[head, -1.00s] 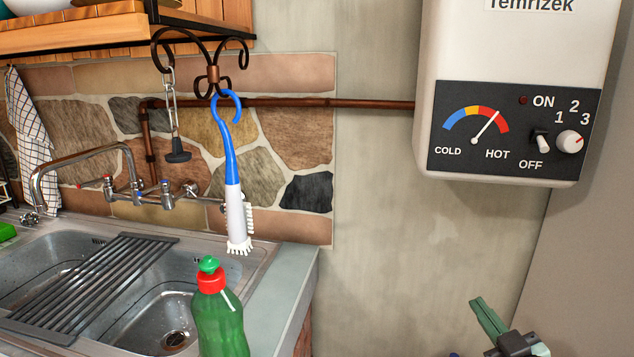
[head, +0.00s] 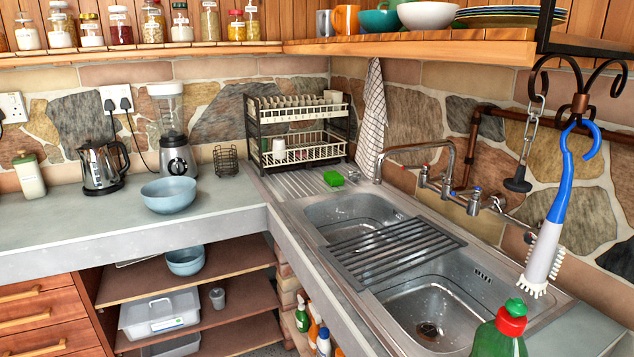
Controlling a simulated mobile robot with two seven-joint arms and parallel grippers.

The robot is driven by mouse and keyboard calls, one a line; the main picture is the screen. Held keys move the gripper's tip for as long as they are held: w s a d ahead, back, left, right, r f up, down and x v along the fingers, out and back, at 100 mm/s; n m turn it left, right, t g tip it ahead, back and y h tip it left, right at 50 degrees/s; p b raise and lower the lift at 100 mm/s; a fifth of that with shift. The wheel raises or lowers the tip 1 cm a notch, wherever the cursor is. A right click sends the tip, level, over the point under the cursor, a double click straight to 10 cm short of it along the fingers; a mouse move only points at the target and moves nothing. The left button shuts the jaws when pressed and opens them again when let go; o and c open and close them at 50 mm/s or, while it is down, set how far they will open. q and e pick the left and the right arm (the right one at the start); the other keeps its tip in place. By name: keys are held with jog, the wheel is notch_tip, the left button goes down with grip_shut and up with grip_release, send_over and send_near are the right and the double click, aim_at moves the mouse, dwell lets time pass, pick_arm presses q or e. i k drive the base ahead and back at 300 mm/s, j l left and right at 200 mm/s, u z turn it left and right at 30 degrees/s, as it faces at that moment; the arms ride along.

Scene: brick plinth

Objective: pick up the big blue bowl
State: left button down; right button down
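A light blue bowl (head: 169,197) stands upright on the left counter, in front of the blender and to the right of the kettle. It looks empty. A second, similar blue bowl (head: 185,262) sits on the open shelf under the counter and looks smaller. A teal bowl (head: 380,21) stands on the upper wooden shelf, partly behind a white bowl (head: 428,16). Neither of my grippers shows in the head view.
A kettle (head: 101,166), a blender (head: 174,140) and a wire holder (head: 225,160) stand behind the bowl. A double sink (head: 420,300) and a dish rack (head: 298,128) are to the right.

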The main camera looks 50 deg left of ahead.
aim_at(172, 194)
jog(key=u, duration=2.55)
jog(key=i, duration=0.7)
